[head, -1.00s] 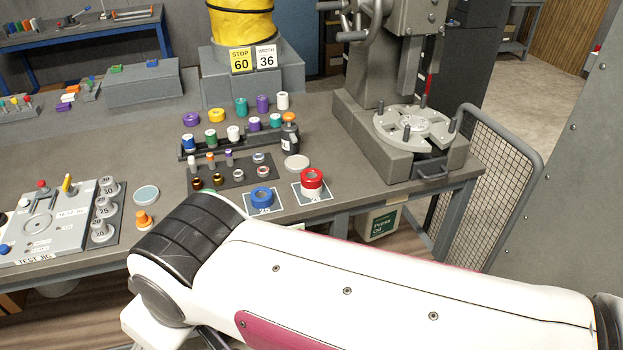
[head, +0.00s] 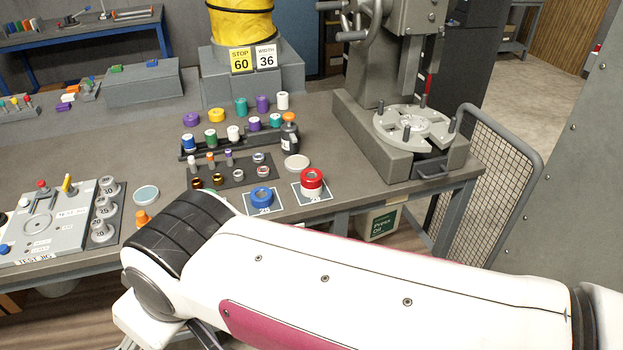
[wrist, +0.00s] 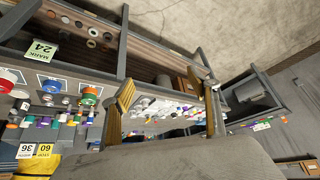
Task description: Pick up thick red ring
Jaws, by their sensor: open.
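The thick red ring (head: 311,179) stands on a white-bordered marked card near the front edge of the bench in the head view, to the right of a blue ring (head: 262,197). In the wrist view a red ring (wrist: 8,79) shows at the far left edge, with the blue ring (wrist: 48,86) and a green ring (wrist: 90,97) beside it. My gripper (wrist: 168,108) is open, with its two tan fingers apart and nothing between them. It is some way from the red ring. In the head view my arm hides the gripper.
A pale disc (head: 296,162) and a dark bottle with an orange cap (head: 289,131) stand behind the red ring. A grey press (head: 405,130) stands to the right. A rack of spools (head: 233,135) and the test jig (head: 60,222) are to the left. A mesh guard (head: 490,180) is right of the bench.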

